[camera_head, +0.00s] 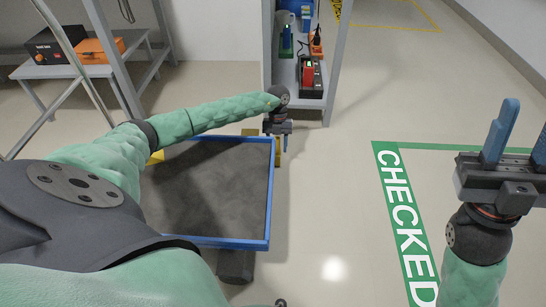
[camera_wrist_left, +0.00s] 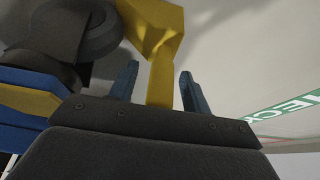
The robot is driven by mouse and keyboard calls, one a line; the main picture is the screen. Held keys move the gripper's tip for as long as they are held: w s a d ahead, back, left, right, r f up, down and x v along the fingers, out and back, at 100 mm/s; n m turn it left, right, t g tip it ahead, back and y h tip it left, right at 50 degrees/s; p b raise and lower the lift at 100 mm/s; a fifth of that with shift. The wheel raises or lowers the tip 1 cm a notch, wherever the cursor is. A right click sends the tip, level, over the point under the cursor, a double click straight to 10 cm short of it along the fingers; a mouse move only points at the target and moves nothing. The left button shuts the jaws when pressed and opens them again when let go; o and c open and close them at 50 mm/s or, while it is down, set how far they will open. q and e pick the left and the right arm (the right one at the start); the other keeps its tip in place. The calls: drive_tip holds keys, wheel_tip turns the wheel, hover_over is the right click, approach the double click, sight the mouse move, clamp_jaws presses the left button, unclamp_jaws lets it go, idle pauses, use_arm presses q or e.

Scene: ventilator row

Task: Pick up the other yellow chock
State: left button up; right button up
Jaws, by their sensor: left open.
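A yellow chock (camera_wrist_left: 160,50) shows in the left wrist view, its narrow part between the two blue fingers of my left gripper. Gaps show on both sides, so the fingers are around it but not closed on it. In the head view my left gripper (camera_head: 279,134) is open at the cart's far right corner, with the yellow chock (camera_head: 278,158) partly hidden beneath it. Another yellow piece (camera_head: 156,157) shows at the cart's left side, partly behind my arm. My right gripper (camera_head: 520,140) is open and empty over the floor at right.
The blue-rimmed cart (camera_head: 269,200) has a dark, empty deck. A dark wheel (camera_wrist_left: 85,30) is close beside the chock. A grey shelf rack (camera_head: 330,75) stands behind my left gripper. The green "CHECKED" floor marking (camera_head: 405,225) and clear floor lie to the right.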

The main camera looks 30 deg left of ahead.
use_arm(q)
clamp_jaws()
idle(0.3)
drive_tip(key=shift+r, duration=0.15)
idle(0.3)
